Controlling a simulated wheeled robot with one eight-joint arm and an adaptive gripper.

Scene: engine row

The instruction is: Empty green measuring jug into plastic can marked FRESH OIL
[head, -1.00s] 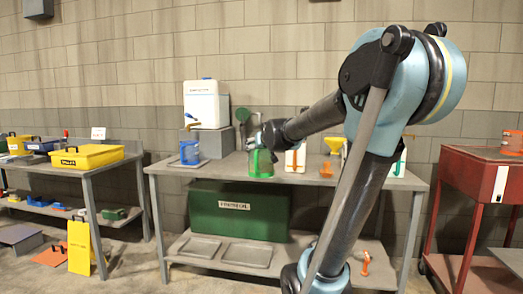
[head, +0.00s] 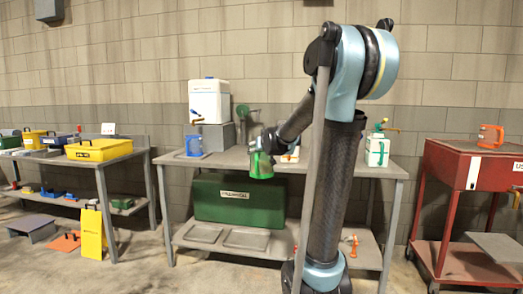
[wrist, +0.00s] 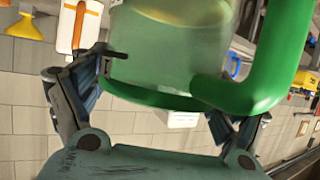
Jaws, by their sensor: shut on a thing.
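My gripper (head: 266,142) is shut on the green measuring jug (head: 260,165), holding it upright near the front edge of the middle bench. In the wrist view the translucent green jug (wrist: 170,50) fills the top middle between the fingers of my gripper (wrist: 155,92), its thick green handle at the right. How much it holds cannot be told. A white plastic can with green trim (head: 377,152) stands at the bench's right. A white can with an orange handle (wrist: 82,25) shows in the wrist view; my arm partly hides it in the head view. No FRESH OIL marking is readable.
The bench (head: 225,160) also bears a blue jug (head: 194,146) and a large white container (head: 208,100) on a grey block. A yellow funnel (wrist: 30,28) shows in the wrist view. A red cart (head: 470,170) stands right, a bench with a yellow case (head: 98,150) left.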

